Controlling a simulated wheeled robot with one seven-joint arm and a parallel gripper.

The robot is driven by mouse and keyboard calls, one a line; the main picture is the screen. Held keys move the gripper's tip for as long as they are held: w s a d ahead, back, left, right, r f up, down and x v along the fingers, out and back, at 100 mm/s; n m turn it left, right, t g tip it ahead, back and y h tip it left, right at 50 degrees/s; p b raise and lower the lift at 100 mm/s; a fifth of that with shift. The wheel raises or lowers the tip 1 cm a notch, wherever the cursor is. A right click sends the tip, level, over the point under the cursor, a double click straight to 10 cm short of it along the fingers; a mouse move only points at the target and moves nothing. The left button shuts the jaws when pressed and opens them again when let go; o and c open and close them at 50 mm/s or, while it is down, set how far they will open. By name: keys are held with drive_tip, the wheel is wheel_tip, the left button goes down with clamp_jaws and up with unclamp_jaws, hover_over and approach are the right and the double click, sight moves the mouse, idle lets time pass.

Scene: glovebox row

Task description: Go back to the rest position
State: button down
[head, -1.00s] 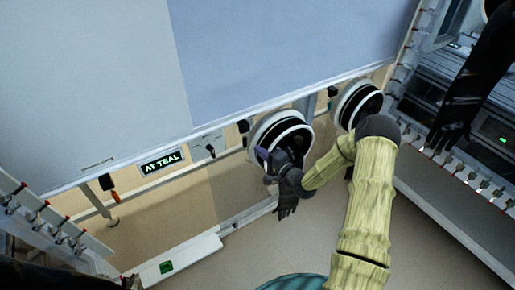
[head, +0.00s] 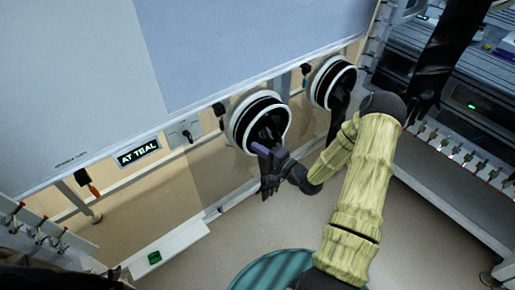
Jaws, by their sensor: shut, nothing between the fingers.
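My gripper (head: 264,153) is at the end of my yellow-sleeved arm, low in the middle of the head view. It is shut and holds nothing. A purple part shows at its tip, in front of the lower rim of the left glove port (head: 232,128). A black glove (head: 270,184) hangs from this port, right by my gripper. I cannot tell whether they touch.
The right glove port (head: 316,88) is just beyond my arm, with a dark glove hanging. A sign (head: 138,152) and a small switch plate (head: 184,131) are left. A round teal striped top (head: 270,268) stands on the floor below. Racks line the right.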

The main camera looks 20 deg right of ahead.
drive_tip(key=shift+s+a, duration=0.1)
drive_tip(key=shift+s, duration=0.1)
idle(0.3)
drive_tip(key=s+a+r+n+g+h, duration=0.1)
drive_tip(key=s+r+n+g+h, duration=0.45)
drive_tip(key=s, duration=0.55)
drive_tip(key=s+a+r+n+g+h, duration=0.1)
drive_tip(key=s+r+n+g+h, duration=0.5)
drive_tip(key=s, duration=0.4)
wheel_tip(320, 180, up, 16)
drive_tip(key=g+y+p, duration=0.1)
drive_tip(key=p, duration=1.4)
drive_tip(key=shift+m, duration=0.35)
